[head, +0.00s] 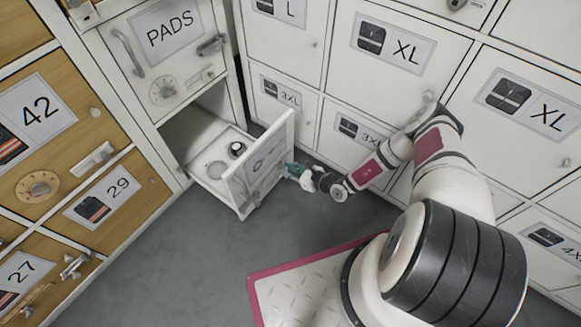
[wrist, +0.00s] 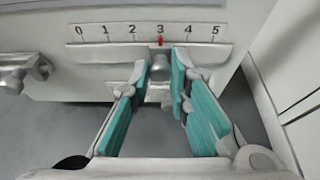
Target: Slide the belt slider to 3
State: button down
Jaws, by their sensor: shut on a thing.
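The belt slider's scale (wrist: 150,32) runs from 0 to 5 on a pale front panel in the wrist view. A red mark (wrist: 160,40) sits right under the 3. The slider knob (wrist: 160,70) is a grey rounded stub below that mark, in line with the 3. My gripper (wrist: 165,72) has its teal-padded fingers on both sides of the knob, shut on it. In the head view my gripper (head: 293,170) is at the outer face of the open drawer's front (head: 262,165); the slider itself is hard to make out there.
A grey latch (wrist: 25,72) is left of the scale. The open drawer (head: 213,168) holds a dark round item (head: 237,149). White lockers marked XL (head: 392,42) stand behind and right, wooden ones (head: 40,112) at left. Grey floor (head: 170,270) is clear in front.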

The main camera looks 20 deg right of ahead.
jog(key=c, duration=1.5)
grip_release()
jog(key=shift+d, duration=0.1)
jog(key=v, duration=1.2)
jog(key=shift+f, duration=0.1)
